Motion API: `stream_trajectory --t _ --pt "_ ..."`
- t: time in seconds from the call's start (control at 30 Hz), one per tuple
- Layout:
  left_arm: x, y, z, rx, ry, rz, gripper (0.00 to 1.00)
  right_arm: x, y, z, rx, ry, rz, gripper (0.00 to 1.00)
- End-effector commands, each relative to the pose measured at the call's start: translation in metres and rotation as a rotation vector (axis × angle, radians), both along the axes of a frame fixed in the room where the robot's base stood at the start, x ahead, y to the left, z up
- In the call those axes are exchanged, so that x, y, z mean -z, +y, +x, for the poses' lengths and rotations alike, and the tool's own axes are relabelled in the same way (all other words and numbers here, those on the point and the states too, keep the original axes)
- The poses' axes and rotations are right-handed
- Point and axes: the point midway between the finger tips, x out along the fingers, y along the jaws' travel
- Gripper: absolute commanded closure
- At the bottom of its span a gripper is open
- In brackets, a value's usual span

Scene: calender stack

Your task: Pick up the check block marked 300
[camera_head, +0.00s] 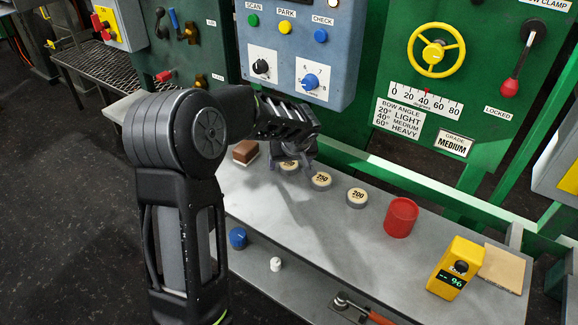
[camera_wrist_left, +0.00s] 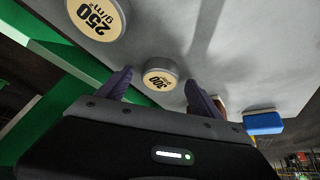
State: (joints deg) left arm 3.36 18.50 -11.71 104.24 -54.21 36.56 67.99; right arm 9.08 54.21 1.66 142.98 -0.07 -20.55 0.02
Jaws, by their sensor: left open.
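The check block marked 300 (camera_wrist_left: 160,78) is a round grey disc with a cream top. In the left wrist view it lies on the grey shelf just ahead of and between the two purple fingers of my left gripper (camera_wrist_left: 160,86), which is open. In the head view my left gripper (camera_head: 294,160) hangs over that end of the row and partly covers the 300 block (camera_head: 287,167). The block marked 250 (camera_head: 320,180) lies beside it, also seen in the left wrist view (camera_wrist_left: 98,14). The block marked 200 (camera_head: 357,196) is further right. My right gripper does not show.
On the grey shelf (camera_head: 300,225) stand a brown block (camera_head: 246,150), a red cup (camera_head: 401,217), a yellow meter (camera_head: 455,268) and a cardboard square (camera_head: 503,268). A blue knob (camera_head: 237,238) is at the front. A green rail (camera_head: 395,181) runs behind the blocks.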

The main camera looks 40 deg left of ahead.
Motion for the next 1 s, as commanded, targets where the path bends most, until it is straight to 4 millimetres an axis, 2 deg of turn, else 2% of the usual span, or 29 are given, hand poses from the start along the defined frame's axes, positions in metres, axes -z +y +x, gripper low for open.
stream_trajectory --t 0.17,1.0 --pt "-0.0002 -0.0001 -0.0001 0.000 0.000 0.000 0.26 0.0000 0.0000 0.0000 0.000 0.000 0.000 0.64" --pt "-0.0002 -0.0001 0.0001 0.000 0.000 0.000 0.94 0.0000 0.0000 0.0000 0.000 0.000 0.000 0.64"
